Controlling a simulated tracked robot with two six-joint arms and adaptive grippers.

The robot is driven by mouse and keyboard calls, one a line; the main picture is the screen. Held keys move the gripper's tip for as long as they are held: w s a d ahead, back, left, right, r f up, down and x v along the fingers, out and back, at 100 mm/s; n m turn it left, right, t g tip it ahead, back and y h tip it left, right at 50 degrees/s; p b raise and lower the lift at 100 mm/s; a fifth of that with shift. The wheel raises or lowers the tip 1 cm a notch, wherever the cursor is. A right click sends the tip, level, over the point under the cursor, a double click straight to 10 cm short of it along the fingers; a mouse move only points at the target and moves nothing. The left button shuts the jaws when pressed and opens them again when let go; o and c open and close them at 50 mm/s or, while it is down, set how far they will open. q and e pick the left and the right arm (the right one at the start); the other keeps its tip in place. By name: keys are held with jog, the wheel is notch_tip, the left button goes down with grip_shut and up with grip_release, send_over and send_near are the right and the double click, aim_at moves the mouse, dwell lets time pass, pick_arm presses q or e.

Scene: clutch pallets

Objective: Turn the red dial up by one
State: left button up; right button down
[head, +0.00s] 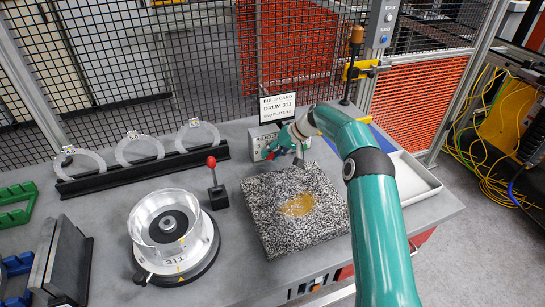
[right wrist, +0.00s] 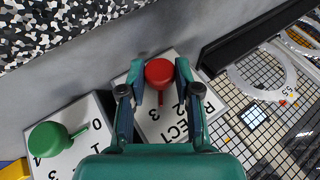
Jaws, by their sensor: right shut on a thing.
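The red dial (right wrist: 159,72) sits on a white label plate with digits and partly hidden lettering, seen in the right wrist view. My right gripper (right wrist: 160,74) is shut on the red dial, one finger on each side of it. The dial's pointer faces down the picture, towards the digits 3 and 2; I cannot tell exactly which. A green dial (right wrist: 48,138) stands on its own plate beside it. My left gripper is not in view.
A white tray (head: 415,178) is right. A build card (head: 277,107) stands behind, before the mesh fence.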

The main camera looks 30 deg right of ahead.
jog(key=shift+d+f+m+t+y+b, duration=0.15)
jog(key=shift+t+y+b, duration=0.1)
jog(key=shift+y, duration=0.25)
jog(key=shift+d+r+m+t+y+b, duration=0.1)
jog(key=shift+m+t+y+b, duration=0.1)
jog(key=shift+y, duration=0.3)
jog(key=c, duration=0.8)
grip_release()
jog(key=shift+s, duration=0.1)
jog(key=v, duration=1.1)
jog(key=shift+s+d+r, duration=0.15)
jog(key=shift+d+r, duration=0.05)
jog(key=shift+d, duration=0.1)
